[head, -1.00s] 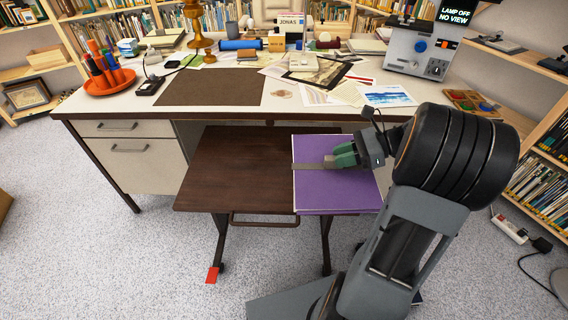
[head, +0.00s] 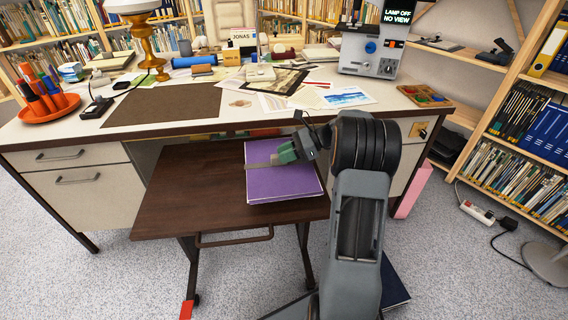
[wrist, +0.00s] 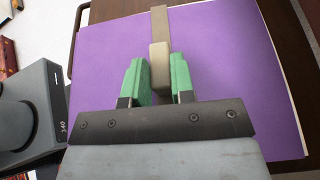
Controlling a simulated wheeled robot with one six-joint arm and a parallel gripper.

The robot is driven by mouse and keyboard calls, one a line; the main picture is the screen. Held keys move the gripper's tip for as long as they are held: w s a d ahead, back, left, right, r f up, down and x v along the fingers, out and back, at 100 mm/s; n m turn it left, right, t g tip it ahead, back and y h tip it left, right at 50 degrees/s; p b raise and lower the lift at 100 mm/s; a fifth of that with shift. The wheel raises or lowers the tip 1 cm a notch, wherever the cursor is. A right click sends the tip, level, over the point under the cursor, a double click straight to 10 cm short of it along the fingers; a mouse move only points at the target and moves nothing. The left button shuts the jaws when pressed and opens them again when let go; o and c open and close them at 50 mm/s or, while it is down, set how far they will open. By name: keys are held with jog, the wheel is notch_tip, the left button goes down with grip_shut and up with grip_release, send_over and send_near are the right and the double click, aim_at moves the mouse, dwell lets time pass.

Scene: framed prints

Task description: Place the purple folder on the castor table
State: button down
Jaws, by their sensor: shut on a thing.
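The purple folder (head: 285,185) is a flat purple slab with pale edges and a grey-beige strap. It lies level over the right half of the dark brown castor table (head: 185,190), within its outline in the head view. I cannot tell whether its underside touches the top. My gripper (head: 280,157) reaches in from the right, over the folder's upper middle. In the wrist view the green fingers (wrist: 157,72) are shut on the raised block of the folder's strap. The folder (wrist: 225,60) fills most of that view, with the brown table (wrist: 292,30) showing beyond its edge.
The cluttered desk (head: 70,135) stands just behind the castor table. The table's left half is bare. A dark blue flat thing (head: 394,285) lies on the floor beside my arm. A pink item (head: 413,192) stands by the desk's right side. Bookshelves line the right.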

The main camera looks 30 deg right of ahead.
jog(key=f, duration=0.1)
jog(key=f+b, duration=0.1)
jog(key=f, duration=0.1)
jog(key=shift+w+f+b, duration=0.3)
jog(key=shift+f, duration=0.1)
jog(key=c, duration=1)
grip_release()
jog(key=shift+f, duration=0.1)
jog(key=shift+o, duration=0.2)
jog(key=p+v, duration=0.5)
jog(key=v, duration=0.7)
